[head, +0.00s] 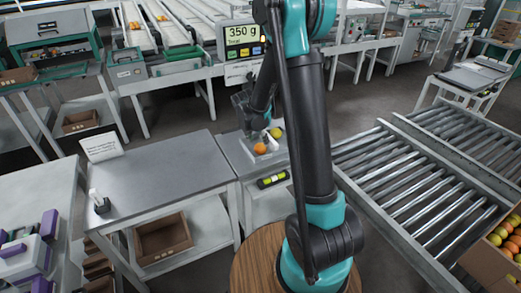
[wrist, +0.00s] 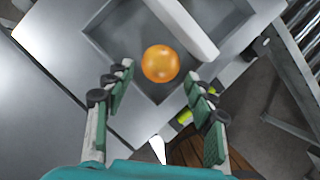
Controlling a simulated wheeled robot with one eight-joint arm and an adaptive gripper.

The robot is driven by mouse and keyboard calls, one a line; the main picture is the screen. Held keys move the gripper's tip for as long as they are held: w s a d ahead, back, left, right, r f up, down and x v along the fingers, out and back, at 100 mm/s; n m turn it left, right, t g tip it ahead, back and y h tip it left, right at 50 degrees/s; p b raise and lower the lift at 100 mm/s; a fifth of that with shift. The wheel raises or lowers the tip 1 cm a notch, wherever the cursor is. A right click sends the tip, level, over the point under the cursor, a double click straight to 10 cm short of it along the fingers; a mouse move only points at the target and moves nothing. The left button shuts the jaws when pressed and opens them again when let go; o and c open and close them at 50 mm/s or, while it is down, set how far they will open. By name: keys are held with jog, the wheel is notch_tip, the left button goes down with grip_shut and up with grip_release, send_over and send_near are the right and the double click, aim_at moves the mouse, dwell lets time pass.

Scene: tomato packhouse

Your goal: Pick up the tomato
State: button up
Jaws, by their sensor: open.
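An orange tomato (head: 260,148) sits on the grey weighing stand beside the steel table. In the wrist view the tomato (wrist: 161,64) lies in a shallow square grey tray (wrist: 105,38), next to a pale bar (wrist: 185,25). My gripper (wrist: 158,80) is open, its two green-padded fingers spread to either side below the tomato in the picture, with nothing between them. In the head view my gripper (head: 246,110) is above and slightly left of the tomato, partly hidden by my arm. A yellow-green tomato (head: 276,133) shows behind the orange one.
A display (head: 241,34) reading 350 g stands behind. The steel table (head: 165,180) at left is mostly clear, with a small sign (head: 101,146) and a bottle (head: 99,202). A roller conveyor (head: 410,180) and a crate of tomatoes (head: 495,262) are at right.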

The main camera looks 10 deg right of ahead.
aim_at(259, 146)
jog(key=shift+s+x, duration=0.15)
jog(key=shift+x, duration=1.35)
jog(key=shift+s+x, duration=0.15)
jog(key=shift+x, duration=1.4)
jog(key=shift+f, duration=0.1)
jog(key=shift+c, duration=0.6)
jog(key=c, duration=0.3)
